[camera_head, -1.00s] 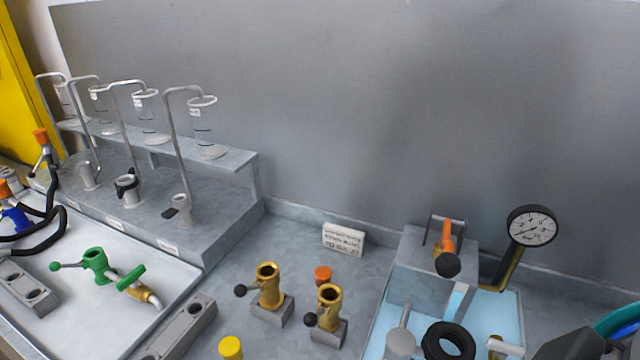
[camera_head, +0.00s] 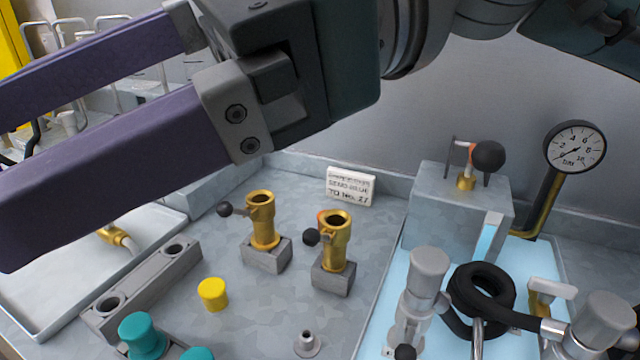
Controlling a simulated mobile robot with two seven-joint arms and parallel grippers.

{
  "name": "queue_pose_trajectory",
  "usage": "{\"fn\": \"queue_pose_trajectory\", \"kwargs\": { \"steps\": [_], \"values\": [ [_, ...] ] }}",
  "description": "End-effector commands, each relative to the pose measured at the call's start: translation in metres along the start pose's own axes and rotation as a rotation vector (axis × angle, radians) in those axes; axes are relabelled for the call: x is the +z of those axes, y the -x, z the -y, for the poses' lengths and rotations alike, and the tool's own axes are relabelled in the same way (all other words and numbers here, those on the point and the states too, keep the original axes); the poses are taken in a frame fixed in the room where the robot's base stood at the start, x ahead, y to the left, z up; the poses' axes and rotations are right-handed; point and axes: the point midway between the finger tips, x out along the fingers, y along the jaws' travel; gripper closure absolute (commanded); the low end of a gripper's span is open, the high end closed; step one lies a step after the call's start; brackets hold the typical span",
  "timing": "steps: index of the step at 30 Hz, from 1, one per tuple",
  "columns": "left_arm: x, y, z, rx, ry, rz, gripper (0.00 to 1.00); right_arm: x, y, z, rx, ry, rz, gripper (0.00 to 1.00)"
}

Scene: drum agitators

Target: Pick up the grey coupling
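A small grey flanged piece (camera_head: 308,344), which may be the grey coupling, stands on the bench at the bottom edge. A grey cylindrical cap (camera_head: 429,268) tops an upright fitting in the light-blue tray. Another grey fitting (camera_head: 603,318) sits at the end of a black hose on the right. I cannot tell for certain which is the coupling. My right gripper (camera_head: 18,150) reaches across the upper left from the top right, close to the camera. Its two purple fingers are apart, with nothing seen between them. It is clear of all three grey pieces. My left gripper is out of view.
Two brass fittings (camera_head: 262,222) (camera_head: 334,238) stand on grey blocks mid-bench. A yellow cap (camera_head: 213,294), teal caps (camera_head: 142,335) and a grey two-hole block (camera_head: 140,292) are at lower left. A pressure gauge (camera_head: 575,147) rises behind the light-blue tray (camera_head: 388,290).

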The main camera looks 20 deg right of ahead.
Motion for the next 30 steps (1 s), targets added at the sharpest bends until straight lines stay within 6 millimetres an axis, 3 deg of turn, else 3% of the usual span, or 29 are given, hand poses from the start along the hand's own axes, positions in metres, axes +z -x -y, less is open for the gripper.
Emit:
{"fn": "queue_pose_trajectory", "kwargs": {
  "steps": [1,3,6,7,9,12,15,30],
  "values": [
    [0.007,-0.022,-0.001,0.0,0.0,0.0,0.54,-0.055,0.01,-0.005,0.07,0.135,-0.185,0.16],
    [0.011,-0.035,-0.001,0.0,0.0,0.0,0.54,-0.115,0.042,-0.008,0.189,0.286,-0.443,0.16],
    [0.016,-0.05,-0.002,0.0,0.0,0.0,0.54,-0.177,0.105,-0.005,0.345,0.404,-0.761,0.16],
    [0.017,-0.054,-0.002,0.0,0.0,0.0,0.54,-0.189,0.124,-0.004,0.386,0.422,-0.839,0.16],
    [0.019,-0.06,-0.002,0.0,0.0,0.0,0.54,-0.208,0.164,-0.003,0.467,0.439,-0.986,0.16],
    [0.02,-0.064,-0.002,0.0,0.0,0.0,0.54,-0.219,0.202,-0.003,0.542,0.436,-1.113,0.16],
    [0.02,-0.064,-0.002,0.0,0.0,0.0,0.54,-0.227,0.216,-0.005,0.579,0.427,-1.163,0.16],
    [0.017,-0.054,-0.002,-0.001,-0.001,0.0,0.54,-0.286,0.199,-0.015,0.584,0.425,-1.164,0.16]
  ]
}}
